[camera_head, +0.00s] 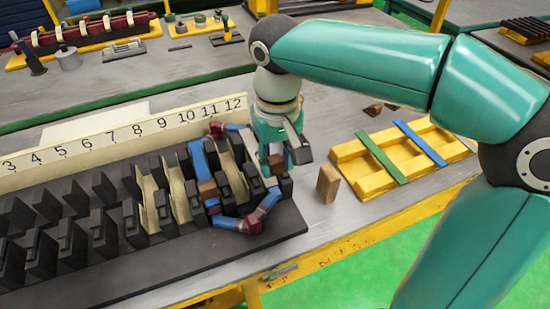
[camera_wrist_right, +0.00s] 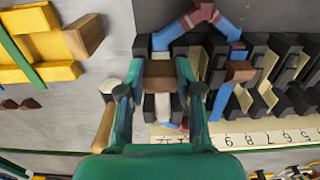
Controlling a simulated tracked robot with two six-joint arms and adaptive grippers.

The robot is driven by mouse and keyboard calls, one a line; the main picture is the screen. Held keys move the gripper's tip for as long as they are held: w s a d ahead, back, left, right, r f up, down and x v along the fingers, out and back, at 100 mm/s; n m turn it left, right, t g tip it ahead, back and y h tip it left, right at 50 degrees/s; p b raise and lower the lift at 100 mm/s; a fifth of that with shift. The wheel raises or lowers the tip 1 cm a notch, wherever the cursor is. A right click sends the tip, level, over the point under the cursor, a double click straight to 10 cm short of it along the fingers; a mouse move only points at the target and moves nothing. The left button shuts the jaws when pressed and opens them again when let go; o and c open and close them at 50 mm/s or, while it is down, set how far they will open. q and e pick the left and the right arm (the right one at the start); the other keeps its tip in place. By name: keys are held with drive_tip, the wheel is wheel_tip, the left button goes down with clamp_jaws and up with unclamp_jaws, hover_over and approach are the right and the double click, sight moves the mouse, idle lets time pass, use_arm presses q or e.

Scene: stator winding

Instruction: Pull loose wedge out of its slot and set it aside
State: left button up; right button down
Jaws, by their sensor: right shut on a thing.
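My right gripper (camera_head: 284,158) points down at the right end of the black slotted stator (camera_head: 130,285), near the number 12. In the right wrist view, my right gripper (camera_wrist_right: 161,72) is shut on a brown wedge (camera_wrist_right: 159,75), which lies between its fingertips over a slot with pale lining. In the head view the fingers mostly hide this wedge. I cannot tell how deep it sits. Another brown wedge (camera_head: 207,189) sits in a slot to the left, within the blue coil (camera_head: 240,221) with red-brown bands. My left gripper is not in view.
A brown block (camera_head: 328,183) stands on the table by a yellow rack (camera_head: 375,186) bearing a green strip (camera_head: 382,157) and a blue strip (camera_head: 420,143). Small dark-brown pieces lie behind the rack. A numbered strip (camera_head: 100,143) runs behind the stator.

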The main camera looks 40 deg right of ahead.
drive_tip(key=shift+f+b, duration=0.95)
drive_tip(key=shift+f, duration=0.5)
